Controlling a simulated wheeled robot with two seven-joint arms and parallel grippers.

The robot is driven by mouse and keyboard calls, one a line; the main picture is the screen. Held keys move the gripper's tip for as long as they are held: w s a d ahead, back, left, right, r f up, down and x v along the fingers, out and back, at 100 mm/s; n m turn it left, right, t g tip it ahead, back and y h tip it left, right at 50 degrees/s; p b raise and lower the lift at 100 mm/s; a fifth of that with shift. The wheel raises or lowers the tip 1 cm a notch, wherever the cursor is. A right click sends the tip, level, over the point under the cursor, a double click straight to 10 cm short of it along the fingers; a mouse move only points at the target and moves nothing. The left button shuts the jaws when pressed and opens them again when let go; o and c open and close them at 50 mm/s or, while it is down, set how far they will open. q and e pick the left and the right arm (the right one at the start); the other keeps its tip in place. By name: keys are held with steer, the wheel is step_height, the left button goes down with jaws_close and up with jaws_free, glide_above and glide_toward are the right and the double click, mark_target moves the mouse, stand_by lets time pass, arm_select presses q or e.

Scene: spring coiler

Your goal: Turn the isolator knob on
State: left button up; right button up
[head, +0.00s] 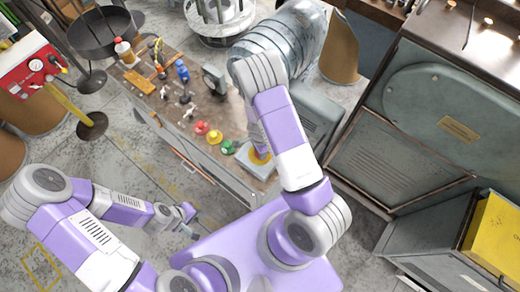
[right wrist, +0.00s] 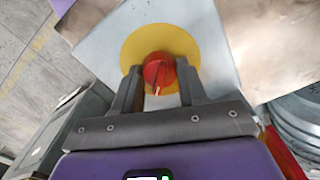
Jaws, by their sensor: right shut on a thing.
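The isolator knob (right wrist: 159,68) is red and sits on a round yellow plate (right wrist: 185,45) on a pale grey box (right wrist: 215,30). A small white mark shows on its side towards my gripper. My right gripper (right wrist: 158,84) is shut on the knob, one finger on each side. In the head view the grey box (head: 248,172) stands at the bench's front corner; my right arm hides the knob and most of the yellow plate (head: 260,157). My left gripper (head: 189,220) hangs over the floor in front of the bench, away from the knob; its finger gap is unclear.
Red, yellow and green buttons (head: 214,137) stand beside the box on the bench (head: 180,125). Small tools and a bottle (head: 126,52) lie further along it. A large grey machine (head: 430,110) stands to the right, with a yellow case (head: 497,240) below. Open floor lies left.

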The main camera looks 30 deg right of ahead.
stand_by(0.4)
steer(key=o, duration=1.1)
steer(key=shift+c, duration=0.2)
steer(key=shift+r, duration=0.15)
step_height(320, 180, up, 7)
steer(key=shift+r+p, duration=0.2)
steer(key=shift+p, duration=0.55)
steer(key=shift+s+f, duration=0.1)
